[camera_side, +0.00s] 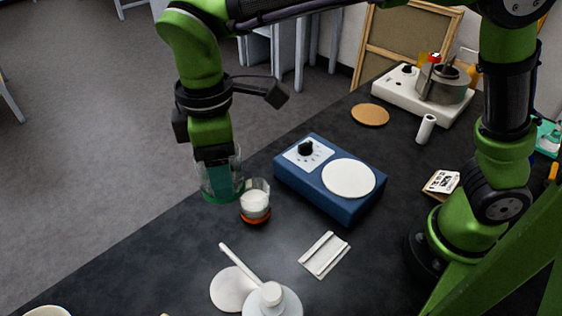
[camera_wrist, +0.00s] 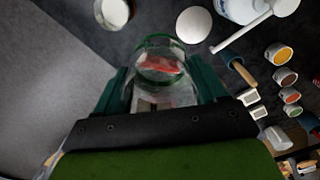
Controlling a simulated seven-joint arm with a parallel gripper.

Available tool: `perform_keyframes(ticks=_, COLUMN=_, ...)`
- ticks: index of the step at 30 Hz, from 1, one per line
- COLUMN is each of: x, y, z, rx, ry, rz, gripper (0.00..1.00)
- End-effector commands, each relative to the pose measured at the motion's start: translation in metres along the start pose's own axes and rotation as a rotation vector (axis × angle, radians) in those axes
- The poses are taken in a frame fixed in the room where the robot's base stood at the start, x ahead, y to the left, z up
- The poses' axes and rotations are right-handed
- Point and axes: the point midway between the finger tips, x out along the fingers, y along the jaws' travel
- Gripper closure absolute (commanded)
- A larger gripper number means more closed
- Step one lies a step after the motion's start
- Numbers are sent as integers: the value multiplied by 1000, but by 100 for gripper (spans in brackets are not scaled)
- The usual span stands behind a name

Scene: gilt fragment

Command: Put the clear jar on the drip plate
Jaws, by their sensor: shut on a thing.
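My gripper (camera_side: 216,172) is shut on the clear jar (camera_side: 205,180), a see-through glass vessel with a greenish lower edge. In the wrist view the clear jar (camera_wrist: 160,90) stands between my two teal fingers, with red showing through its glass. A flat white disc (camera_side: 228,290), which looks like the drip plate, lies on the dark table near the white bottle. It also shows in the wrist view (camera_wrist: 194,25), beyond and right of the clear jar. The jar is apart from this disc. Whether the jar touches the table cannot be told.
A small glass (camera_side: 256,194) with white contents and a red-orange base stands close right of the jar. A blue device (camera_side: 310,190) with a white round top is beyond it. A white bottle (camera_side: 272,298) with a stick-like arm stands beside the disc. A white holder (camera_side: 324,254) lies nearby.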

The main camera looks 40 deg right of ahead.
Motion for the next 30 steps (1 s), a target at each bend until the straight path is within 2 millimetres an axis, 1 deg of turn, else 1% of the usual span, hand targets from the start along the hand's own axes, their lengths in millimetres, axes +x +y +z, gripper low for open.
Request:
perform_keyframes(ticks=1, x=1, y=-15, z=-15, rx=-38, ry=2, rz=-2, gripper=67)
perform_keyframes(ticks=3, x=2, y=-31, z=-29, rx=-75, ry=4, rz=-6, gripper=67)
perform_keyframes(ticks=6, x=4, y=-50, z=-44, rx=-118, ry=6, rz=-8, gripper=67)
perform_keyframes(ticks=9, x=4, y=-63, z=-54, rx=-144, ry=7, rz=-11, gripper=67)
perform_keyframes(ticks=11, x=6, y=-68, z=-56, rx=-153, ry=7, rz=-12, gripper=67)
perform_keyframes(ticks=14, x=16, y=-72, z=-59, rx=-161, ry=5, rz=-12, gripper=67)
perform_keyframes(ticks=17, x=37, y=-72, z=-58, rx=-161, ry=2, rz=-13, gripper=67)
perform_keyframes(ticks=24, x=101, y=-72, z=-58, rx=-158, ry=2, rz=-14, gripper=67)
perform_keyframes(ticks=27, x=122, y=-73, z=-59, rx=-159, ry=4, rz=-13, gripper=67)
perform_keyframes(ticks=30, x=135, y=-73, z=-59, rx=-159, ry=6, rz=-13, gripper=67)
